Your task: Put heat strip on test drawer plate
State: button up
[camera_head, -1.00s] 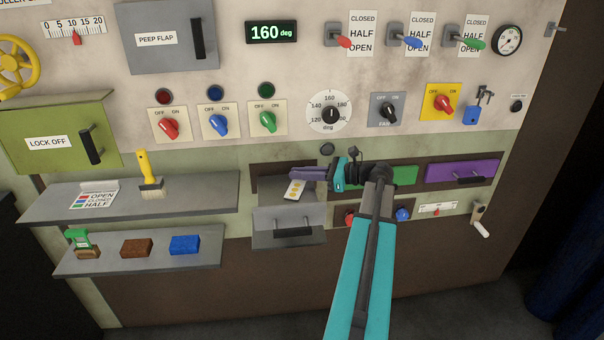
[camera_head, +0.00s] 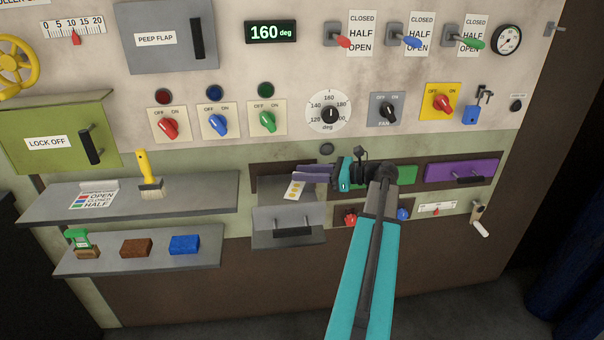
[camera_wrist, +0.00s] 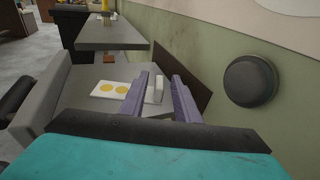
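The heat strip (camera_wrist: 115,90) is a white card with yellow dots. In the wrist view it lies on the grey test drawer plate (camera_wrist: 82,77), and a small pale upright block (camera_wrist: 154,91), perhaps its grip tab, stands at its right end. The strip (camera_head: 294,190) also shows in the head view, on the pulled-out drawer plate (camera_head: 275,187). My gripper (camera_wrist: 163,78) has purple fingers spread apart. The pale block is between them, with a gap visible on the right finger's side. In the head view my gripper (camera_head: 297,171) is just above the strip, partly covering it.
The drawer's grey front with a black handle (camera_head: 293,232) is below the plate. A grey shelf (camera_head: 205,190) with a brush (camera_head: 149,175) is left. A green drawer front (camera_head: 404,175) and purple drawer front (camera_head: 461,171) are right. A round dark knob (camera_wrist: 249,81) is close to my gripper's right.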

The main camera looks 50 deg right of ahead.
jog(key=v, duration=1)
jog(key=shift+s, duration=0.15)
jog(key=shift+d, duration=0.1)
dwell(0.3)
